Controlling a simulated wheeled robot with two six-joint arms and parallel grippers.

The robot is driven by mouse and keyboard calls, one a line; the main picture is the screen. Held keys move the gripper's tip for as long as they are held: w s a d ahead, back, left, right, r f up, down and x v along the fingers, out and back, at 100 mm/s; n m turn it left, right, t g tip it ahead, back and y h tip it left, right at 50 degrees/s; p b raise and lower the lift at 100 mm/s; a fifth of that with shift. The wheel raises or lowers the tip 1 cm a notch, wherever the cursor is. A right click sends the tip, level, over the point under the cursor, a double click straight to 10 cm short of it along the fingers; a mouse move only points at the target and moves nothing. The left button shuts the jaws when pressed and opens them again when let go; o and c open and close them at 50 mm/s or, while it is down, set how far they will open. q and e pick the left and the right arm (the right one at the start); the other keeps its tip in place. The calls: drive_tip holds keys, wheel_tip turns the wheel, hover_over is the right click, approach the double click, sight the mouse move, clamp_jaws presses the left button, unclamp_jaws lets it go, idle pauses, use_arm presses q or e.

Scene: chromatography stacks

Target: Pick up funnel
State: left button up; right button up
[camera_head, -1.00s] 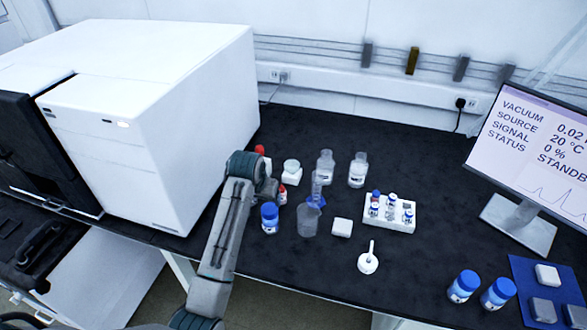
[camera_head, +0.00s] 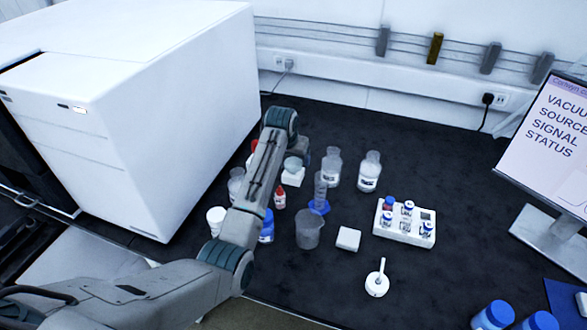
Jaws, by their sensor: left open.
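The funnel (camera_head: 377,281) is white with a thin stem pointing up. It stands mouth down on the black bench, right of the small white block and below the vial rack in the picture. My left arm comes in from the lower left. My left gripper (camera_head: 301,148) is at its far end, mostly hidden by the wrist. It is open, near the bottles, well behind and left of the funnel and apart from it. My right gripper is out of view.
A beaker (camera_head: 309,230), a white block (camera_head: 348,238) and a rack of vials (camera_head: 404,229) stand near the funnel. Glass bottles (camera_head: 369,172) are behind. A big white instrument (camera_head: 140,110) is at left, a monitor (camera_head: 548,145) at right.

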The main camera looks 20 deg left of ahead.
sight(293, 163)
use_arm(q)
drive_tip(key=shift+w+f, duration=0.2)
drive_tip(key=shift+f, duration=0.15)
drive_tip(key=p+x, duration=0.1)
drive_tip(key=x, duration=0.1)
drive_tip(key=shift+w+a+f, duration=0.15)
drive_tip(key=shift+w+f, duration=0.1)
drive_tip(key=shift+x, duration=0.95)
drive_tip(key=shift+f, duration=0.15)
drive_tip(key=c, duration=0.9)
drive_tip(key=shift+c, duration=0.8)
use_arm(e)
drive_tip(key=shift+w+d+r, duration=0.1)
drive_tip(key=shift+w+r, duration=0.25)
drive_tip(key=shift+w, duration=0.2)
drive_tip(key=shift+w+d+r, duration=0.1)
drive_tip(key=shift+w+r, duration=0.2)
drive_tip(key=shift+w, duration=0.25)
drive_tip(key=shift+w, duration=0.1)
